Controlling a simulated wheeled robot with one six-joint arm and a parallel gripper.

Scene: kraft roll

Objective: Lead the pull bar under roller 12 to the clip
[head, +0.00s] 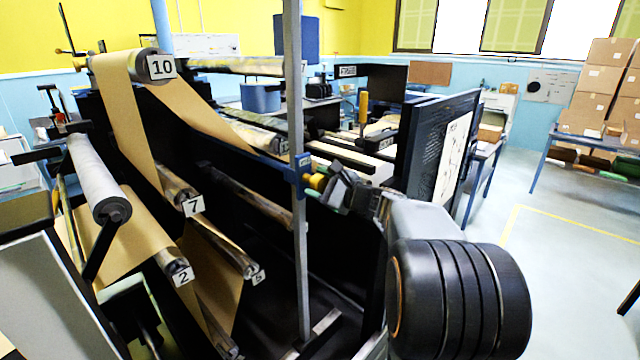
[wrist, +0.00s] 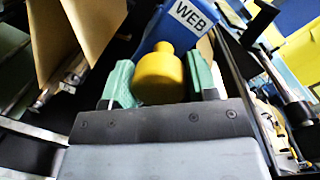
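The blue pull bar (head: 262,160) carries the leading end of the brown kraft web (head: 205,105), which slopes down to it from the roller labelled 10 (head: 150,66). A yellow knob (head: 316,182) sticks out at the bar's near end. My gripper (head: 328,188) is at this knob. In the wrist view its green fingers stand on both sides of the yellow knob (wrist: 158,76) and appear closed on it. The blue bar end (wrist: 196,22) behind it reads WEB. No label 12 is readable, and I cannot make out the clip.
A grey upright post (head: 298,90) stands close beside my gripper. Rollers labelled 7 (head: 178,190) and 2 (head: 172,262) carry paper at lower left. A dark panel (head: 436,150) stands right of the machine. Open floor (head: 560,240) lies at right.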

